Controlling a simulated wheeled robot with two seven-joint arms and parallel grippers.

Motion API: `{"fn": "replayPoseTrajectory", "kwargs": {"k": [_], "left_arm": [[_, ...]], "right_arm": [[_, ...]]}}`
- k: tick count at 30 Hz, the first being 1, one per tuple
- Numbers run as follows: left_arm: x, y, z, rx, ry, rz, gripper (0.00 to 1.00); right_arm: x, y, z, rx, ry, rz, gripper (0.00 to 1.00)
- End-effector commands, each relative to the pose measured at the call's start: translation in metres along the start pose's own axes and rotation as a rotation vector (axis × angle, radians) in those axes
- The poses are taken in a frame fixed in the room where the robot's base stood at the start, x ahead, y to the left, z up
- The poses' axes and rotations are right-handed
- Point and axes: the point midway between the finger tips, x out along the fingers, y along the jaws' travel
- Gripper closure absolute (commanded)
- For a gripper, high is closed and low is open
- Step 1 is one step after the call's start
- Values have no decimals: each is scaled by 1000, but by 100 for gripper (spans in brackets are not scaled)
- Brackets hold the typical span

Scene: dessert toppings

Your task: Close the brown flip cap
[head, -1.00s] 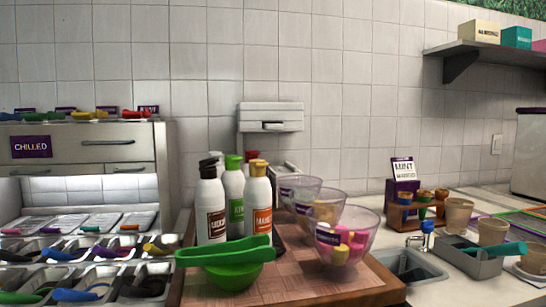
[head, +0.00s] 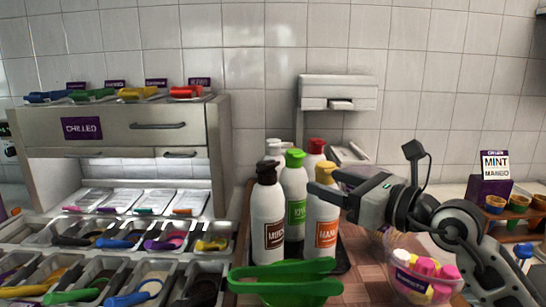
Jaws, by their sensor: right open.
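The brown-labelled bottle (head: 267,215) stands upright at the left front of a bottle group on the wooden board. Its dark brown flip cap (head: 266,172) is on top; a raised part shows, but I cannot tell clearly how far it is open. The orange-labelled bottle (head: 323,225) with a yellow-orange cap stands to its right. My right gripper (head: 330,182) reaches in from the right at cap height, by the orange-labelled bottle's cap. It is open and apart from the brown cap. I cannot tell whether it touches the orange bottle. My left gripper is out of view.
A green-labelled bottle (head: 294,190) and a red-capped bottle (head: 316,148) stand close behind. A clear bowl with pink and yellow pieces (head: 425,278) is under my right arm. Topping trays fill the left.

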Motion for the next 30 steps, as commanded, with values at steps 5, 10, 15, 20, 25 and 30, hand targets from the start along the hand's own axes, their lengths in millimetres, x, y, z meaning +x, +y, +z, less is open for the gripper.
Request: {"fn": "replayPoseTrajectory", "kwargs": {"k": [5,10,15,20,25,30], "left_arm": [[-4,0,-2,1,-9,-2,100],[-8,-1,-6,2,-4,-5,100],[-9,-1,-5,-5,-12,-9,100],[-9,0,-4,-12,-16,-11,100],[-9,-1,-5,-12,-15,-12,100],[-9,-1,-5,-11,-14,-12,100]], "right_arm": [[34,2,3,7,-3,4,40],[72,3,3,7,-3,5,40],[108,2,3,7,-4,4,40],[133,2,2,7,-4,4,40],[146,2,1,5,-4,4,40],[149,2,0,6,-4,4,40]]}}
